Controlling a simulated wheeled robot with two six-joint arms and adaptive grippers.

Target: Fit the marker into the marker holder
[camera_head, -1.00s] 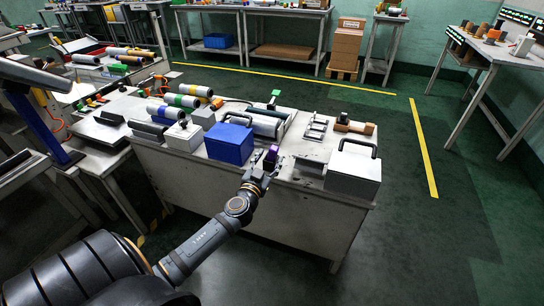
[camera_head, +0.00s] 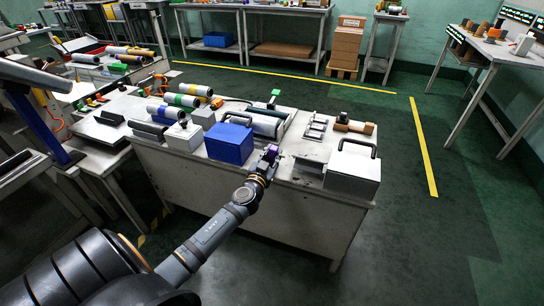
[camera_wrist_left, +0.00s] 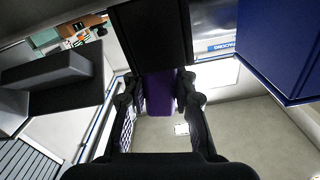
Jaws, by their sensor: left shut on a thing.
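My left gripper (camera_head: 267,162) is at the front edge of the white workbench, between the blue box and the white box with a black handle. It is shut on a purple piece, which I take to be the marker (camera_head: 271,149). In the left wrist view the purple marker (camera_wrist_left: 159,95) sits between the two fingers (camera_wrist_left: 160,103), with a wide black block (camera_wrist_left: 150,38) directly beyond it. I cannot tell whether the block touches the marker or belongs to it. I cannot clearly pick out the marker holder. My right gripper is out of view.
The blue box (camera_head: 229,144) stands close left of the gripper, and the white handled box (camera_head: 352,172) stands to the right. A metal rack (camera_head: 317,128) and several coloured rolls are on the workbench (camera_head: 300,203). The floor to the right is clear.

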